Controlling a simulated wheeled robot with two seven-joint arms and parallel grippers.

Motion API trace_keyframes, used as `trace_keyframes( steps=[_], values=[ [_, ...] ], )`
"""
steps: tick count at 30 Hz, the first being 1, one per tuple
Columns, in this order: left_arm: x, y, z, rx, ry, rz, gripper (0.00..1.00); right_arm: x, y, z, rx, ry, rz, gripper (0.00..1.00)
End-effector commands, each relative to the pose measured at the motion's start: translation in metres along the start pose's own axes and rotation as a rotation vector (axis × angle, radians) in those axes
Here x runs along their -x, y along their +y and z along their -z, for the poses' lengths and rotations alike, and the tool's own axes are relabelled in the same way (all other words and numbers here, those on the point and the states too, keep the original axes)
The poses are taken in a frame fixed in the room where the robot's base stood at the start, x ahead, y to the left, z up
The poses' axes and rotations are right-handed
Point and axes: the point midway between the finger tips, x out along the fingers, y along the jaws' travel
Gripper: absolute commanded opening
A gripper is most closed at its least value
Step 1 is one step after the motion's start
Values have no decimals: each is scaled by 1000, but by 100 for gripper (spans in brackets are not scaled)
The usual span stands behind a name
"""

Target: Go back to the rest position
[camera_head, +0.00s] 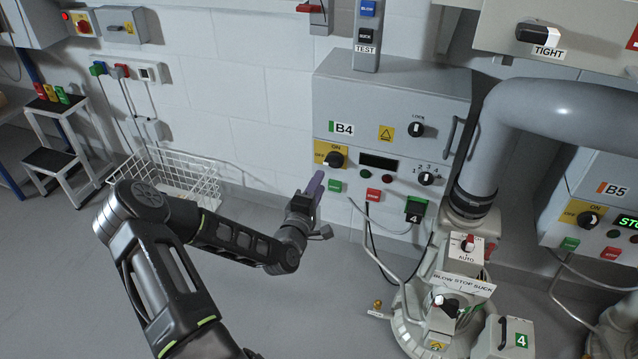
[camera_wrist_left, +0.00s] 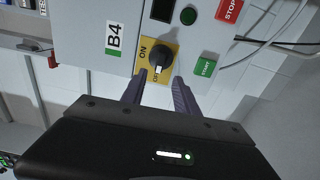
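My left gripper (camera_head: 317,183) is in front of the grey B4 control box (camera_head: 385,120), close to its black ON/OFF knob (camera_head: 335,160). In the left wrist view the two purple-grey fingers of the left gripper (camera_wrist_left: 158,78) stand apart, with the knob (camera_wrist_left: 161,56) just beyond the gap. No object is held. The knob's white mark points toward the OFF lettering on its yellow plate. The B4 display (camera_head: 378,162) is dark. My right gripper is in neither view.
A white wire basket (camera_head: 175,180) stands by the wall behind my left arm. A blower (camera_head: 440,310) with a thick grey pipe (camera_head: 570,112) stands right of the B4 box. Box B5 (camera_head: 600,200) is at the far right. The floor at lower left is open.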

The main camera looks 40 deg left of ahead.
Motion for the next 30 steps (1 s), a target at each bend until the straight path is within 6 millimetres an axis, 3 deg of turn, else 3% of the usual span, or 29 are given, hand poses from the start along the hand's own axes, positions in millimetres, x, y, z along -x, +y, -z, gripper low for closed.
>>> trace_keyframes(
  steps=[13,17,20,22,26,30],
  values=[
    [0,-2,-1,-38,-5,8,36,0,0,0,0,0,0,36],
    [5,-30,-11,-159,-46,113,36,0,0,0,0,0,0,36],
    [28,-77,-20,-256,-103,269,36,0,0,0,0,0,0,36],
    [51,-113,-44,-320,-191,387,36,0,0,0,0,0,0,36],
    [108,-173,-109,-438,-429,583,36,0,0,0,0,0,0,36],
    [191,-217,-180,-563,-739,748,36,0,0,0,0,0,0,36]
  ],
)
